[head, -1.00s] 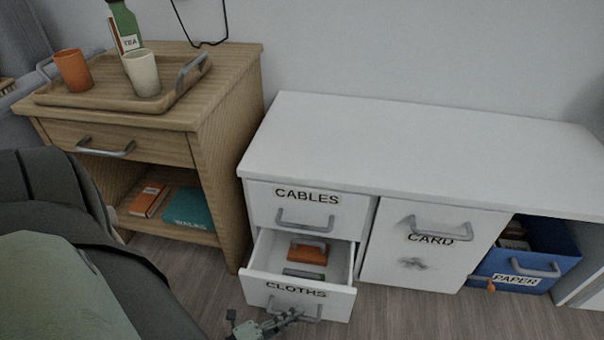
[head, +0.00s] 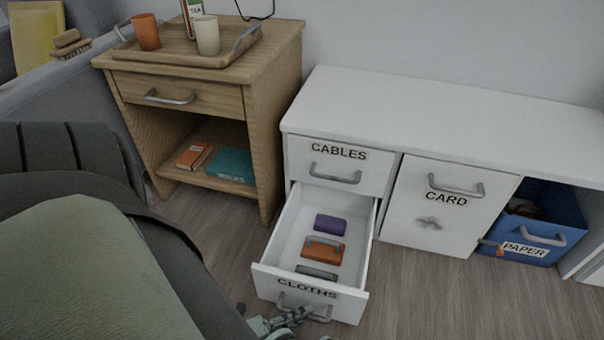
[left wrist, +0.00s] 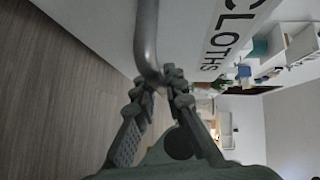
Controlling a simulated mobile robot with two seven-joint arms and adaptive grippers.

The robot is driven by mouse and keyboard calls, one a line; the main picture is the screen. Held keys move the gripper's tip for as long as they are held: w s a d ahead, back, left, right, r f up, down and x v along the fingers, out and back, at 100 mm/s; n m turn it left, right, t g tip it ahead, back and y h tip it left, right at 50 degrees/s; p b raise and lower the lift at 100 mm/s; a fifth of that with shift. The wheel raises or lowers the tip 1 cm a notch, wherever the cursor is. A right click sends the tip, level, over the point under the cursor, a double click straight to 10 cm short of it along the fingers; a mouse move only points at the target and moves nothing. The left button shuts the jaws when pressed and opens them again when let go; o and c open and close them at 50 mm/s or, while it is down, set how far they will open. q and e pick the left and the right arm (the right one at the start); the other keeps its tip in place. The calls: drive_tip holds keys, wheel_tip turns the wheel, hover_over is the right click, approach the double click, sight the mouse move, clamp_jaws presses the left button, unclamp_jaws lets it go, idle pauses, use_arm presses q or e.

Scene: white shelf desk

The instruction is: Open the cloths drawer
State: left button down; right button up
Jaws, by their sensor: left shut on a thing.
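The cloths drawer (head: 262,268) is the lower drawer of the white desk, and it stands pulled well out. Its front carries the CLOTHS label and a grey bar handle (head: 290,309). Inside lie a purple block (head: 330,225), an orange item (head: 318,254) and a dark item (head: 316,271) near the front. My left gripper (head: 308,313) is at the handle. In the left wrist view its fingers (left wrist: 160,85) are shut on the handle's bar (left wrist: 147,40) near a bend. My right gripper is not in view.
The CABLES drawer (head: 325,152) above is shut. The CARD door (head: 440,215) and blue PAPER bin (head: 560,240) stand to the right. A wooden side table (head: 275,100) with a tray (head: 180,50) stands to the left. Floor is clear right of the drawer.

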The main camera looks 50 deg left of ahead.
use_arm(q)
drive_tip(key=shift+s+d, duration=0.1)
drive_tip(key=shift+s, duration=0.15)
drive_tip(key=c, duration=1.6)
unclamp_jaws()
drive_tip(key=shift+o, duration=0.2)
drive_tip(key=v, duration=1.2)
drive_tip(key=shift+r, duration=0.1)
